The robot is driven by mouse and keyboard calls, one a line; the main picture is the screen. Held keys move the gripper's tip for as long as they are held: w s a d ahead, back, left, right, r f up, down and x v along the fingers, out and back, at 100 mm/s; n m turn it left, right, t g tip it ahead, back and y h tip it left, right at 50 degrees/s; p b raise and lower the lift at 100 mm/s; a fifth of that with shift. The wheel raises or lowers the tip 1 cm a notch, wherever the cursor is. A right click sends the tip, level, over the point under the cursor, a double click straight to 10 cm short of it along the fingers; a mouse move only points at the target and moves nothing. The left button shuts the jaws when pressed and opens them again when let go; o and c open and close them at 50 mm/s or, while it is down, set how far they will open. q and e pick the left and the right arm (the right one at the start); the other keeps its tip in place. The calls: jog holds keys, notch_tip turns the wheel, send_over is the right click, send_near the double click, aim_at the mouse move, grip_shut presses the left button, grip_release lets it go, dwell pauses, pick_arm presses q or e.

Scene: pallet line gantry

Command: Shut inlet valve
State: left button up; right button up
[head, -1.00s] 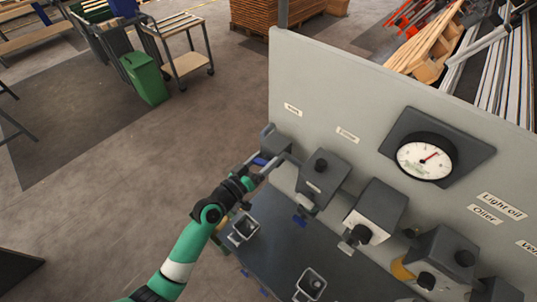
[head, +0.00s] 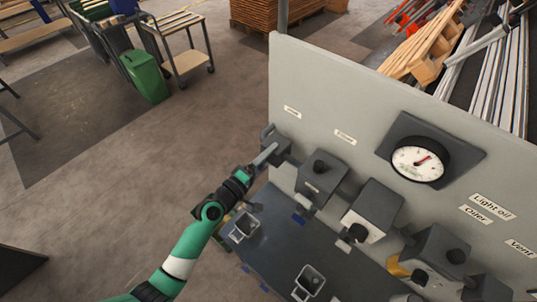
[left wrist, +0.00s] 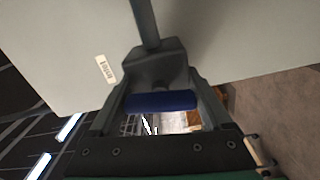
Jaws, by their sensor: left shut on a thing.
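The inlet valve (head: 277,150) is the grey box at the left end of the upright panel, below a small label (head: 291,112). My left gripper (head: 268,155) is at this valve, reaching in from the lower left. In the left wrist view its two fingers stand on either side of the blue valve handle (left wrist: 160,101), which lies across between them in front of the grey valve body (left wrist: 155,68). The gripper is shut on this handle. In the head view the gripper hides the handle. My right gripper is not in view.
The light grey panel (head: 330,80) carries a round gauge (head: 418,163) and several other valve boxes (head: 321,182) to the right. A dark shelf (head: 290,245) with small square cups (head: 243,227) lies below.

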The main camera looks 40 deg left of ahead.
pick_arm(q)
jog(key=shift+n, duration=0.8)
jog(key=o, duration=1.2)
jog(key=shift+c, duration=0.2)
jog(key=shift+s, duration=0.15)
jog(key=s+b, duration=0.1)
jog(key=s, duration=1)
jog(key=shift+s+d, duration=0.2)
jog(key=shift+d, duration=0.2)
